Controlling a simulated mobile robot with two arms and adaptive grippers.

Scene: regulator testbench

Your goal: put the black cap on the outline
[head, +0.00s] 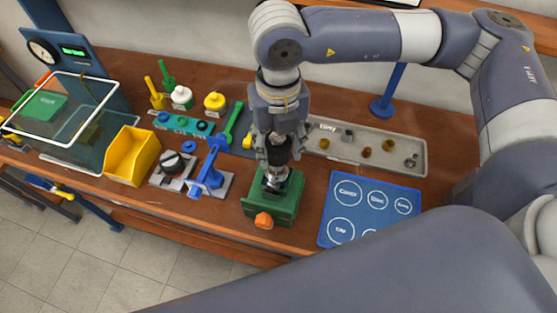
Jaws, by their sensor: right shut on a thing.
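My right gripper (277,150) points down over the green fixture (284,206) and is shut on the black cap (278,155). The cap shows as a dark round piece between the fingers, partly hidden by them. A metal body (274,179) stands in the fixture just below the cap; I cannot tell whether the two touch. The blue mat (339,203) lies to the right of the fixture and bears several white labelled circle outlines, the visible ones empty. Its lower part is hidden by my arm. My left gripper is not in view.
A grey tray (338,153) with small parts lies behind the mat. An orange knob (263,220) sticks out of the fixture's front. A blue stand (210,180), a yellow bin (130,156) and a clear box (82,150) stand to the left. A blue post (388,95) rises behind the tray.

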